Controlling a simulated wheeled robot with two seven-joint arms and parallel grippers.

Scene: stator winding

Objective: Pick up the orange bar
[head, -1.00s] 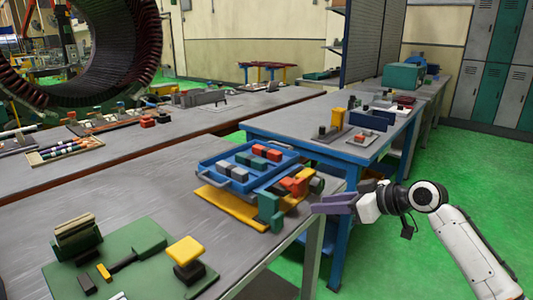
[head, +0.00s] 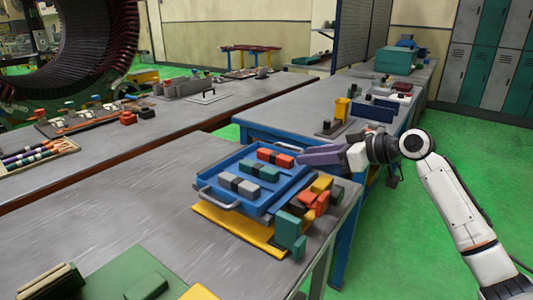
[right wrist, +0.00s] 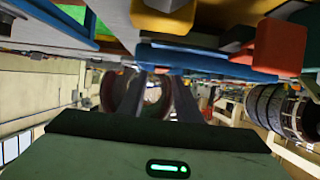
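Orange-red blocks (head: 308,199) lie in a pile with yellow and green blocks at the right edge of the blue tray (head: 223,199). An orange-red row (head: 276,157) also sits inside the tray at its back. I cannot tell which is the orange bar. My right gripper (head: 300,158) comes in from the right, its fingers pointing left near the tray's back right corner. In the right wrist view its two fingers (right wrist: 151,92) are apart with nothing between them. An orange block (right wrist: 281,48) shows above right there. My left gripper is not in view.
A yellow board (head: 238,231) lies under the tray, near the table's right edge. Green blocks (head: 290,228) stand at its front right. A blue-framed table (head: 303,103) stands behind. The grey tabletop (head: 130,215) left of the tray is mostly clear.

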